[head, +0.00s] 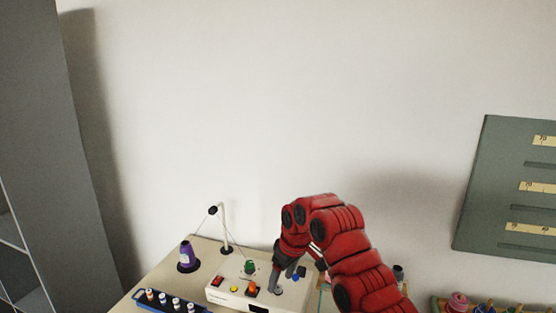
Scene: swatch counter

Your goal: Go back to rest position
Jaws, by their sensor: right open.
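My right arm, red with black joints, rises from the bottom right and bends down over the counter. My right gripper (280,287) points down at the right part of a white control box (228,292). It is open, and its fingertips are close to the box's top; I cannot tell whether they touch it. The box carries a red switch, a yellow button, green and orange knobs and a blue button. My left gripper is not in view.
A purple spool (186,255) stands on the counter (150,282) by a thin white post (224,225). A blue tray (143,302) holds several small bottles. A pink item (458,301) sits at the right. A grey-green panel (490,190) hangs on the wall. A grey cabinet (45,120) stands left.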

